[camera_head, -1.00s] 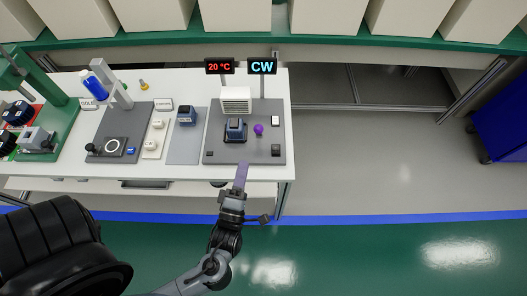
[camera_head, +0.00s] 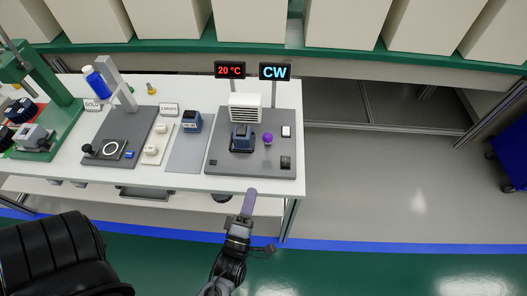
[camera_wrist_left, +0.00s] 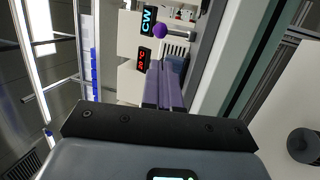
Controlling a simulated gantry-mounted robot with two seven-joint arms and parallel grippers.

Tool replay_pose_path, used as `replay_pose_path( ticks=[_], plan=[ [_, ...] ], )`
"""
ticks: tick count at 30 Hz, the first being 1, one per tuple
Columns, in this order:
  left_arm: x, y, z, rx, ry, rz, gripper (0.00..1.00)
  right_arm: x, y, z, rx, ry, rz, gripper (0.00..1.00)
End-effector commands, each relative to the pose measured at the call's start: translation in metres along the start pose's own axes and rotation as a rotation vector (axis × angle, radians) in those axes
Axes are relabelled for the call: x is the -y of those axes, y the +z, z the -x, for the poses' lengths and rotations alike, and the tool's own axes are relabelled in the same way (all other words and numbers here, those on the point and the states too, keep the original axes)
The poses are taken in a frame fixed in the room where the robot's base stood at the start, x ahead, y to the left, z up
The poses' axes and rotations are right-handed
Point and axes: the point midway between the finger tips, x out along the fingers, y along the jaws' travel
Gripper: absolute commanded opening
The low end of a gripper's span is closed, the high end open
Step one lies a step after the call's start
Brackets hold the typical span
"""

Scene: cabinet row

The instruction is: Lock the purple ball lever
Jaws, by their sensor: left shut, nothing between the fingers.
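The purple ball lever (camera_head: 268,138) stands on the dark grey panel (camera_head: 222,165) at the right end of the white table. Its ball is up; its shaft is too small to read for a locked position. My left gripper (camera_head: 251,194) is shut and empty, its purple-grey fingers just in front of the table's front edge, apart from the lever. In the left wrist view the purple ball (camera_wrist_left: 160,31) shows just beyond the tips of my left gripper (camera_wrist_left: 164,66). My right gripper is in neither view.
A blue device (camera_head: 242,138) sits left of the lever, before a white vented box (camera_head: 245,106). Displays reading "20 °C" (camera_head: 230,71) and "CW" (camera_head: 275,72) stand behind. A white switch (camera_head: 286,131) and black switch (camera_head: 286,162) lie right.

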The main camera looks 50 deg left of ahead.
Motion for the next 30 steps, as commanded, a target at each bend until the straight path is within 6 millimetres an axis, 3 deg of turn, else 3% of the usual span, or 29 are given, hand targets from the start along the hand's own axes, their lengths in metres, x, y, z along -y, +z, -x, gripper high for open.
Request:
replay_pose_path(
  ticks=[8,21,30],
  plan=[
    [0.0,0.0,-0.018,-0.001,0.005,0.0,0.0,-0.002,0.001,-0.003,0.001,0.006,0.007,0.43],
    [0.0,0.0,-0.096,0.0,0.005,0.0,0.0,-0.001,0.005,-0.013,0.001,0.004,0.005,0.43],
    [0.001,0.0,-0.132,0.0,0.002,0.0,0.0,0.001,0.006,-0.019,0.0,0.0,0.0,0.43]
  ],
)
